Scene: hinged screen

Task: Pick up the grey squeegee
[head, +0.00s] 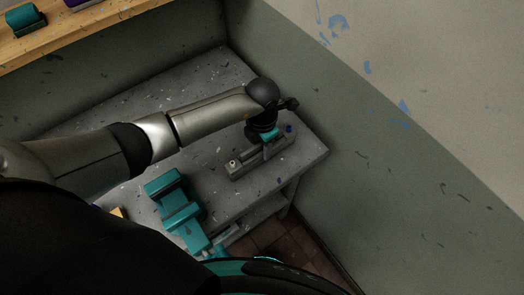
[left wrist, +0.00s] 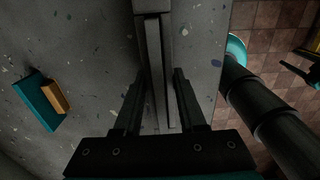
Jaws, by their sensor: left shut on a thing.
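The grey squeegee (head: 243,169) is a long grey bar on the grey workbench, near its right end. It appears to rest on the bench top. My left gripper (head: 264,142) is over the bar, pointing down, and hides part of it. In the left wrist view, the long grey bar (left wrist: 153,60) runs between the two dark fingers of my left gripper (left wrist: 157,78), which is shut on it. I do not see my right gripper.
A teal vise-like tool (head: 179,208) stands at the workbench (head: 205,82) front, left of the squeegee. A teal and orange block (left wrist: 45,100) lies on the bench. Green walls stand behind and to the right. A wooden shelf (head: 75,40) is at upper left. Tiled floor shows beyond the front edge.

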